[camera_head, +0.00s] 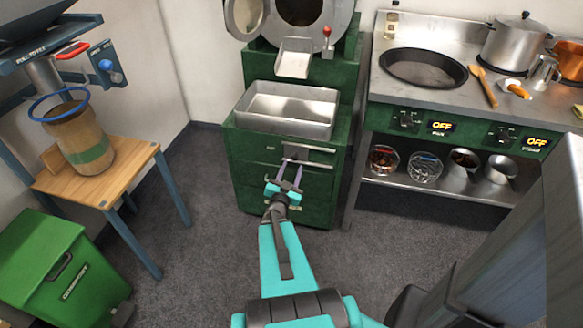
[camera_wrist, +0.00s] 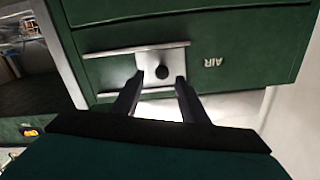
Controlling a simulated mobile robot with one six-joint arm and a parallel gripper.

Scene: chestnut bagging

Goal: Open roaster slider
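The roaster (camera_head: 303,70) is a green cabinet with a metal drum at the top. On its front, a metal slider plate (camera_wrist: 147,66) with a round black knob (camera_wrist: 161,72) sits between two horizontal metal rails; the plate also shows in the head view (camera_head: 291,151). In the wrist view the plate is at the middle of the rails, with the word AIR upside down to its right. My gripper (camera_wrist: 159,82) is open, its two fingers on either side of the knob's line. In the head view my gripper (camera_head: 291,168) points at the slider. I cannot tell whether the fingertips reach around the knob.
A metal tray (camera_head: 291,95) sits on the roaster above the slider. A stove counter (camera_head: 440,98) with a pan and pots stands to the right. A wooden table (camera_head: 125,168) with a sack and a green compost bin (camera_head: 42,248) are at left. The floor before the roaster is clear.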

